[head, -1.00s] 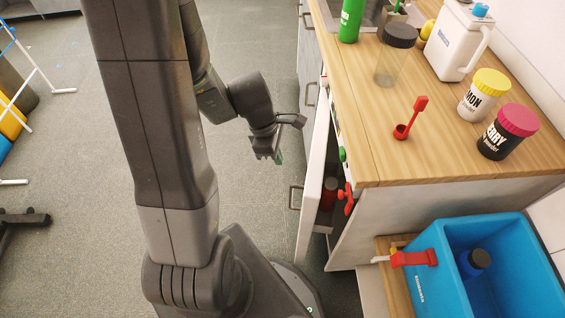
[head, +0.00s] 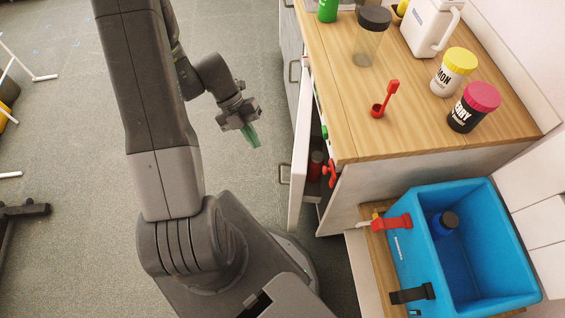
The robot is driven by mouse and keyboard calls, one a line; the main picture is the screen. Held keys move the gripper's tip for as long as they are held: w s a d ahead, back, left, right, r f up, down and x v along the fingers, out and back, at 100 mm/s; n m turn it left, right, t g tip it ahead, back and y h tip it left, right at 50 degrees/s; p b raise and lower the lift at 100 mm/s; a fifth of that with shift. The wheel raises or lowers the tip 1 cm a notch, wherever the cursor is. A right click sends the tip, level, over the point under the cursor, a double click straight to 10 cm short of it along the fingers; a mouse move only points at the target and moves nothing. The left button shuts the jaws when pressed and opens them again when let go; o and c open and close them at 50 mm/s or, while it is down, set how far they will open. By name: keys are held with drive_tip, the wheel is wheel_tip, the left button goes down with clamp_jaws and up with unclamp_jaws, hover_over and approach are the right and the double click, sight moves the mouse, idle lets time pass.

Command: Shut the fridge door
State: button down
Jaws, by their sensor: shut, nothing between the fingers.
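The fridge door (head: 301,165) is a white panel under the wooden counter, with a dark handle (head: 284,174) on its outer left face. It stands ajar, swung out from the cabinet front. A gap shows between it and the cabinet, with a red-topped bottle (head: 316,164) inside. My gripper (head: 252,138) has green-tinted fingertips and is shut and empty. It hangs over the floor to the left of the door, apart from the door and its handle.
The counter (head: 340,130) holds a shaker bottle (head: 371,40), a red scoop (head: 385,98), two powder jars and a white jug (head: 430,25). A blue cooler (head: 408,240) stands at the lower right.

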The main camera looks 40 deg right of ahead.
sight(305, 158)
drive_tip(key=s+d+f, duration=0.2)
drive_tip(key=s+f, duration=0.6)
drive_tip(key=s, duration=0.1)
drive_tip(key=shift+d, duration=0.35)
